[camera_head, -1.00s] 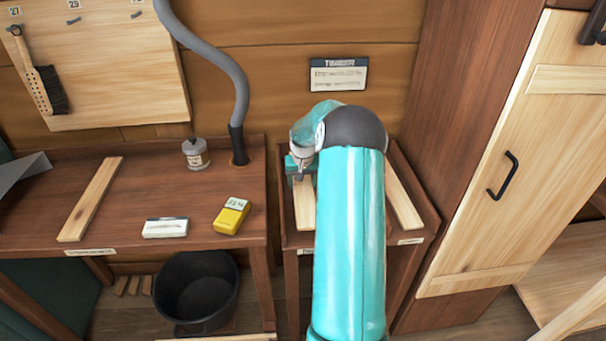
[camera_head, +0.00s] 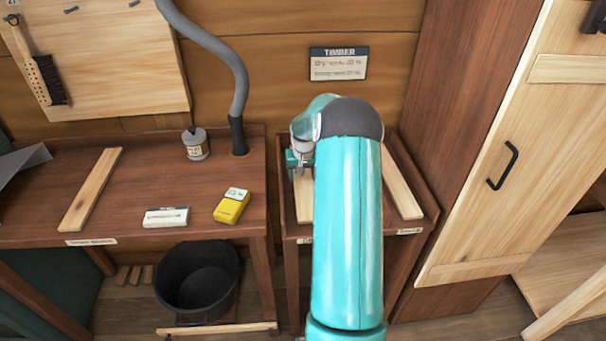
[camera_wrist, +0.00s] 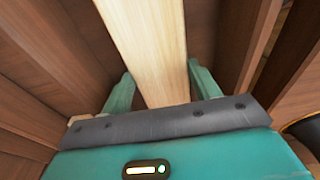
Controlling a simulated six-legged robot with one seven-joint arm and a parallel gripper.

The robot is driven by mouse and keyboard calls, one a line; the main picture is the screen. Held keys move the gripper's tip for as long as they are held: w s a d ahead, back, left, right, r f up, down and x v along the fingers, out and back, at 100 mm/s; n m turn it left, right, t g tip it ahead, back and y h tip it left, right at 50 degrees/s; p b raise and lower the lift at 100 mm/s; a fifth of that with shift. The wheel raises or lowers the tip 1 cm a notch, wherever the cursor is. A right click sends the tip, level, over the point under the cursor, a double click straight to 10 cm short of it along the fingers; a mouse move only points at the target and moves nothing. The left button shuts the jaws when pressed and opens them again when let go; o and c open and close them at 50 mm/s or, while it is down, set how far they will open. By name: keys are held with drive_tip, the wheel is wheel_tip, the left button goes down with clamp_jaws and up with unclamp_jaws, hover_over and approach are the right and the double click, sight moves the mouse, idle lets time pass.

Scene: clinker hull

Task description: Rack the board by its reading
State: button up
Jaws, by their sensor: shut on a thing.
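A pale wooden board (camera_head: 304,203) lies in the left side of the timber rack (camera_head: 284,215), mostly behind my arm. My gripper (camera_head: 299,163) is at its far part. In the wrist view, the board (camera_wrist: 148,45) runs between the two teal fingers of my gripper (camera_wrist: 163,86), which is shut on it. A yellow meter (camera_head: 231,207) lies on the bench to the left; its display seems to show a percent value in the low twenties, too small to read surely. A TIMBER sign (camera_head: 338,64) hangs above, with a dry line near 20 %.
Another board (camera_head: 403,188) lies in the rack's right side, by a small label (camera_head: 410,231). The bench holds a board (camera_head: 92,190), a white block (camera_head: 166,217) and a tin (camera_head: 195,145). A grey hose (camera_head: 238,85) rises behind. A black bucket (camera_head: 198,278) stands below. A cabinet door (camera_head: 500,150) bounds the right.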

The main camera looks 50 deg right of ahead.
drive_tip(key=shift+f, duration=0.1)
drive_tip(key=o, duration=1.2)
wheel_tip(320, 180, up, 14)
drive_tip(key=s+a, duration=0.1)
drive_tip(key=shift+s+a+f, duration=0.15)
drive_tip(key=shift+s+f, duration=0.05)
drive_tip(key=shift+s, duration=0.05)
drive_tip(key=shift+a, duration=0.1)
drive_tip(key=s+a+r+n+t, duration=0.1)
drive_tip(key=a+r, duration=0.4)
drive_tip(key=a, duration=0.3)
drive_tip(key=s+a+r+n, duration=0.15)
drive_tip(key=a+r, duration=0.25)
drive_tip(key=a, duration=0.4)
drive_tip(key=s+a+r+n+t, duration=0.1)
drive_tip(key=a+r, duration=0.4)
drive_tip(key=a, duration=0.3)
drive_tip(key=s+a+n+t+y, duration=0.1)
drive_tip(key=s+a+n, duration=0.3)
drive_tip(key=s+a, duration=1.4)
drive_tip(key=shift+s+a+t, duration=0.2)
drive_tip(key=shift+t, duration=0.4)
